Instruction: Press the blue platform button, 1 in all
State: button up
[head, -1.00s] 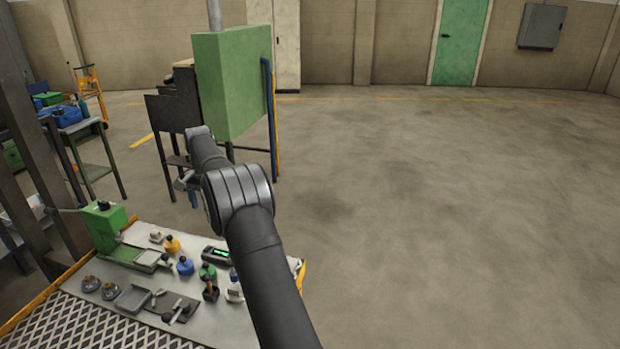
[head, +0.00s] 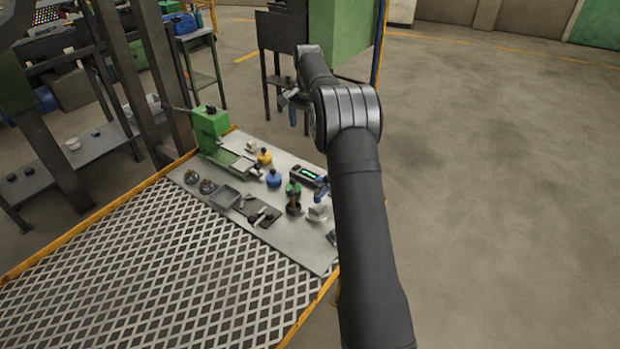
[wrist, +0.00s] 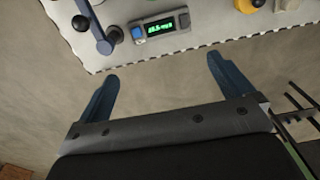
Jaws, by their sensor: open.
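A round blue piece with a dark top (head: 274,179) stands on the grey worktop (head: 232,226) in the head view. It looks like the blue platform button, but is too small to be sure. A similar yellow piece (head: 264,157) is behind it and a green one (head: 292,188) to its right. My gripper (wrist: 160,68) is open and empty in the wrist view, its two blue fingers apart over bare floor just off the worktop's edge. In the head view my gripper (head: 292,108) hangs beyond the worktop's far side, clear of the pieces.
A device with a lit green display (head: 307,174) lies near the worktop's edge and also shows in the wrist view (wrist: 160,26). A green machine (head: 211,130) stands at the worktop's far left. Metal mesh (head: 160,270) covers the near platform. Open floor lies right.

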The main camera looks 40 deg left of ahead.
grip_shut()
dwell(1.5)
